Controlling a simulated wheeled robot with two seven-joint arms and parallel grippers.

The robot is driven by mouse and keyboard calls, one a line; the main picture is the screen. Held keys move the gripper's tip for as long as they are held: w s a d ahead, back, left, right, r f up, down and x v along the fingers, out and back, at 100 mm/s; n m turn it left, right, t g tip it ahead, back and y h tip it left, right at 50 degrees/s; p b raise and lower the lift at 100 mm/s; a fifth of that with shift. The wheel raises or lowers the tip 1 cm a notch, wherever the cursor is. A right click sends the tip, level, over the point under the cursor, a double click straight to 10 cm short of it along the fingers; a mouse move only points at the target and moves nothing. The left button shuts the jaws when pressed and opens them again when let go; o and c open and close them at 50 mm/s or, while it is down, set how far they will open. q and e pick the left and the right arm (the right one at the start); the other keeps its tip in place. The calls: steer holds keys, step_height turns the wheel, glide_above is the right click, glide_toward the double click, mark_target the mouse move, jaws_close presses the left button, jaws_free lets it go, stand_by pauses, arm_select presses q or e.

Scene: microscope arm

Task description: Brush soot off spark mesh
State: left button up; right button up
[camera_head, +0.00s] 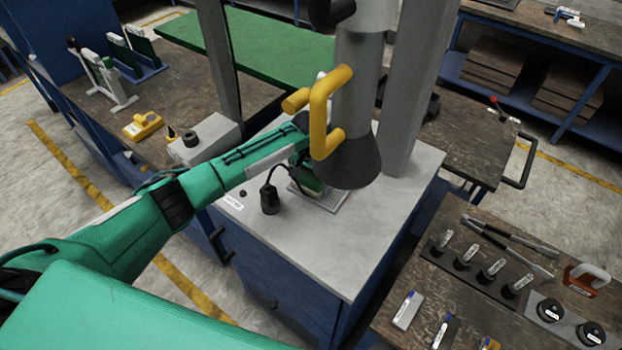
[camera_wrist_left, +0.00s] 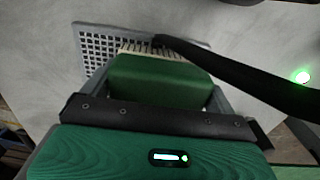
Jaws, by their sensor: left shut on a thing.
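The spark mesh (camera_head: 334,203) is a grey perforated plate lying on the light grey top of a blue cabinet; it also shows in the left wrist view (camera_wrist_left: 92,52). My left gripper (camera_wrist_left: 160,88) is shut on a green brush (camera_wrist_left: 155,78), whose pale bristles (camera_wrist_left: 150,49) point at the mesh and overlap its lower edge. I cannot tell whether they touch it. In the head view, my left gripper (camera_head: 308,180) is partly hidden behind a dark hood and yellow handle. My right gripper is not in view.
The dark hood (camera_head: 348,163) with its yellow handle (camera_head: 322,110) hangs close over the mesh. A black corded plug-like thing (camera_head: 269,199) stands left of the mesh. A black cable (camera_wrist_left: 240,78) crosses the wrist view. The cabinet top (camera_head: 345,255) is clear in front.

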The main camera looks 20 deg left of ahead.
arm_select(q)
steer(key=shift+d, duration=0.1)
steer(key=shift+s+d+p, duration=0.15)
steer(key=shift+d+p, duration=0.15)
steer(key=shift+d, duration=0.2)
steer(key=shift+s+d+p, duration=0.15)
steer(key=shift+d+p, duration=0.1)
steer(key=shift+d, duration=0.35)
steer(key=shift+s+d+p, duration=0.2)
steer(key=shift+d+p, duration=0.1)
steer(key=shift+d, duration=0.35)
steer(key=shift+s+d+p, duration=0.2)
steer(key=shift+d+p, duration=0.1)
steer(key=shift+d, duration=0.3)
steer(key=shift+a, duration=0.1)
